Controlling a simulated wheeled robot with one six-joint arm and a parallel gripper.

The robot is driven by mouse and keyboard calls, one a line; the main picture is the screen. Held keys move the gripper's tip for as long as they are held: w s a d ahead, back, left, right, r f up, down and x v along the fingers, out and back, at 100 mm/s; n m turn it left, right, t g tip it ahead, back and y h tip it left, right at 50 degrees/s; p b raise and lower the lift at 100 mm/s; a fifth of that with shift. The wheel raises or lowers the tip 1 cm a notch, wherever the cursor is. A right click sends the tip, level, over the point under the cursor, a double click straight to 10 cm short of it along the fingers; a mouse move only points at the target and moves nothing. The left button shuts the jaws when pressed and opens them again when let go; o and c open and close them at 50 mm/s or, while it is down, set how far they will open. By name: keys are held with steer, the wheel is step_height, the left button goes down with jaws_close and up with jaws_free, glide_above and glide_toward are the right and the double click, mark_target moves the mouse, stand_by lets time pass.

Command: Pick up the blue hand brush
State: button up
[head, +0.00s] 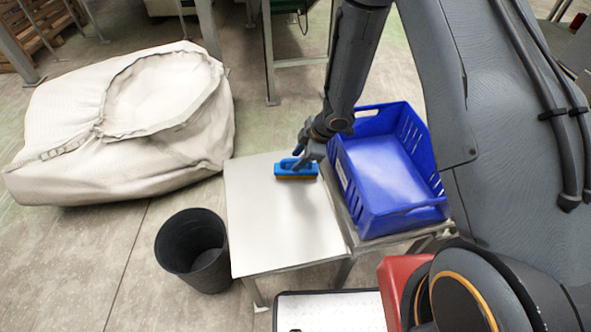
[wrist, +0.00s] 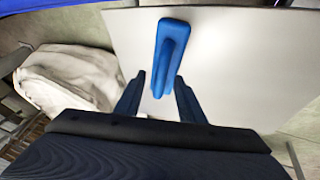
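The blue hand brush (head: 296,171) lies on the pale metal table (head: 285,225), near its far edge, with a brown bristle strip along its lower side. In the wrist view the blue brush (wrist: 172,45) is seen from above, its handle pointing toward my gripper. My gripper (head: 302,153) is right at the brush from above and behind. In the wrist view my gripper (wrist: 160,80) has its two fingers apart, one each side of the near part of the brush, with pale table showing in the gaps. Contact is not visible.
A blue crate (head: 404,212) stands just right of the table top, close to my arm. A black bin (head: 184,270) stands on the floor at the left. A large white sack (head: 60,125) lies at the back left. The front of the table is bare.

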steer(key=shift+c, duration=0.2)
jaws_close()
steer(key=shift+r, duration=0.1)
step_height(320, 180, up, 10)
steer(key=p, duration=0.2)
stand_by(0.3)
stand_by(0.6)
